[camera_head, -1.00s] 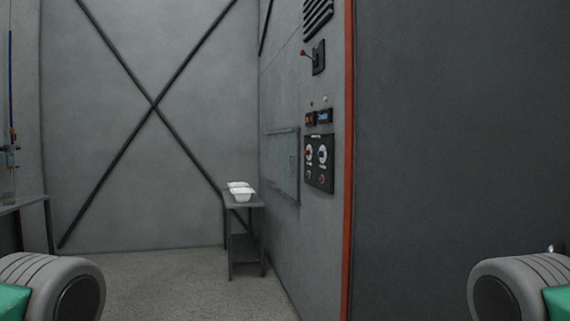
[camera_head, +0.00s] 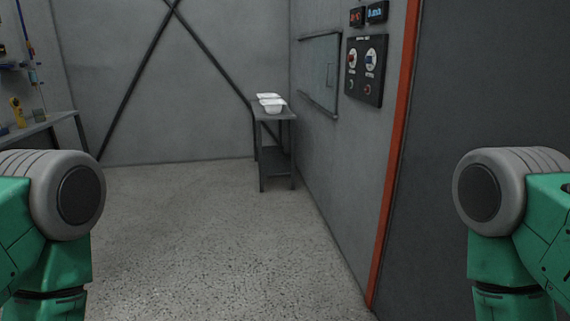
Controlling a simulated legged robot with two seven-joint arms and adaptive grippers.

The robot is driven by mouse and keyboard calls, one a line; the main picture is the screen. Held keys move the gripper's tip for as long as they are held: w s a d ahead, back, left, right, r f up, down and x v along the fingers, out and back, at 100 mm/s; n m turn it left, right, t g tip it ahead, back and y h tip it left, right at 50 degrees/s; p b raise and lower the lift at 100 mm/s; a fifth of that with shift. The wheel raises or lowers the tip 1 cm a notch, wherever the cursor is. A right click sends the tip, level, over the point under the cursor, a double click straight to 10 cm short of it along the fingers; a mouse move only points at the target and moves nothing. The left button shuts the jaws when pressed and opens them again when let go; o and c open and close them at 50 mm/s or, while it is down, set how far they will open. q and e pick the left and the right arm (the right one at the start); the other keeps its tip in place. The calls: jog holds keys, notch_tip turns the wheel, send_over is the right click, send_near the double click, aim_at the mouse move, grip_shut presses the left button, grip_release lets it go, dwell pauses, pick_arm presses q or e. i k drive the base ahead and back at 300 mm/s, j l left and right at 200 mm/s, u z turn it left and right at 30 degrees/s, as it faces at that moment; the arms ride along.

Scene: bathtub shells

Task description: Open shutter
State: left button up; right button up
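A closed grey panel with a dark frame and a small handle strip, which looks like the shutter (camera_head: 313,72), is set in the grey wall right of centre. A black control panel (camera_head: 365,71) with two round dials and small buttons is on the same wall, right of the shutter. Two small lit displays (camera_head: 368,14) sit above it. Only the upper parts of my two green and grey arms show, at the left and right edges. Both grippers are out of view.
A small grey table (camera_head: 274,112) with white tub shells (camera_head: 271,103) stands against the wall below the shutter's far side. A workbench (camera_head: 38,124) with tools is at the left. An orange edge strip (camera_head: 395,150) borders a dark wall at right. The speckled floor (camera_head: 215,235) ahead is clear.

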aim_at(325, 55)
jog(key=i+j+u, duration=0.15)
jog(key=i+u, duration=0.25)
jog(key=i, duration=1.55)
